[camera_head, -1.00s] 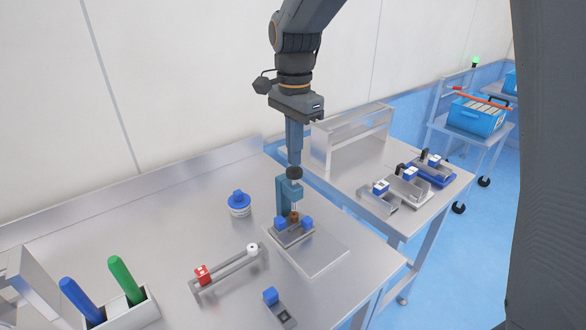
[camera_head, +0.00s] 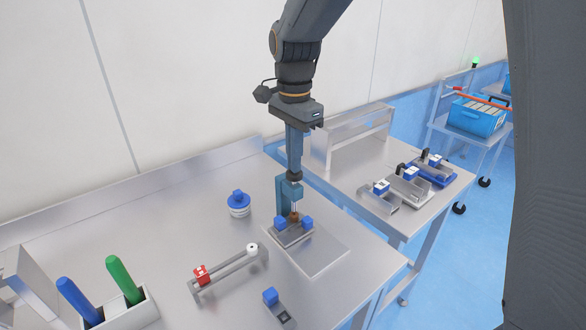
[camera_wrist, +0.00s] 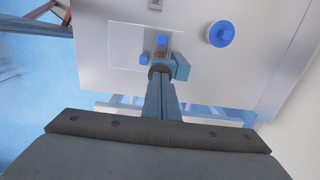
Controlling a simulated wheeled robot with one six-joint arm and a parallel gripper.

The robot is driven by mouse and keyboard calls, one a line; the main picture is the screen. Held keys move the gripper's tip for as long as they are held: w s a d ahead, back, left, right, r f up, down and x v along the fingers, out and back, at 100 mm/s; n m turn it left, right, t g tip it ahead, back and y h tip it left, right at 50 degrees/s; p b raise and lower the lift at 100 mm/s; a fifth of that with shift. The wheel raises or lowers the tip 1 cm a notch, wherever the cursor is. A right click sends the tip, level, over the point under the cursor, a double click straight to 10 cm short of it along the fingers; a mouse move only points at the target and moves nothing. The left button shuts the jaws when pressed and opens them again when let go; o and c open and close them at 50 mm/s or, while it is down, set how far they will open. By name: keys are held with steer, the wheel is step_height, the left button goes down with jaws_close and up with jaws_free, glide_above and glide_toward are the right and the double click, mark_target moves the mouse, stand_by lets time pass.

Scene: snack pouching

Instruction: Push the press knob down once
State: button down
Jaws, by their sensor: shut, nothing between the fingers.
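The press (camera_head: 283,195) is a blue upright frame on a grey base with two blue blocks and a small brown piece between them. Its dark round knob (camera_head: 294,177) sits at the top of the press. My gripper (camera_head: 294,170) points straight down with its fingers together and empty. The fingertips are at the knob and appear to touch it. In the wrist view the closed fingers (camera_wrist: 161,78) reach to the dark knob (camera_wrist: 160,70) beside the blue press frame (camera_wrist: 181,68). The fingers hide part of the knob there.
A blue-lidded round container (camera_head: 239,204) stands left of the press. A grey rail (camera_head: 226,272) with a red block and a white knob lies in front. A holder with blue and green pens (camera_head: 125,310) stands at lower left. A second table (camera_head: 400,215) is at right.

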steer(key=shift+f, duration=0.45)
steer(key=shift+r+p, duration=3.05)
steer(key=shift+r, duration=0.5)
steer(key=s+d+f+n+t+b, duration=0.1)
steer(key=s+d+f+n+b, duration=0.7)
steer(key=s+d+f+n, duration=0.3)
steer(key=s+d+f, duration=0.4)
steer(key=f, duration=0.2)
steer(key=shift+f, duration=0.15)
